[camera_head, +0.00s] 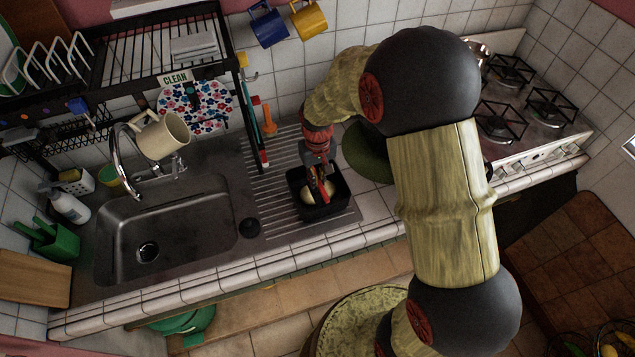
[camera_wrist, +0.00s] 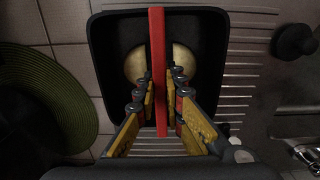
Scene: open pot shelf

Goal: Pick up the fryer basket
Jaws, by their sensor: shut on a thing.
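The fryer basket is a black, square, open container (camera_head: 325,212) on the ribbed steel drainboard right of the sink. It fills the upper middle of the wrist view (camera_wrist: 108,62). Its narrow red handle (camera_wrist: 158,40) runs through the middle of the wrist view. A pale round thing (camera_wrist: 136,64) lies inside the basket, partly hidden by the handle and my fingers. My gripper (camera_head: 321,178) reaches down over the basket. In the wrist view its yellow fingers (camera_wrist: 160,88) are on both sides of the handle, shut on it. I cannot tell whether the basket is off the drainboard.
A green round mat (camera_head: 366,152) lies right of the basket, partly behind my arm. A cream mug (camera_head: 163,135) is by the faucet. A black dish rack (camera_head: 130,55) stands above the sink.

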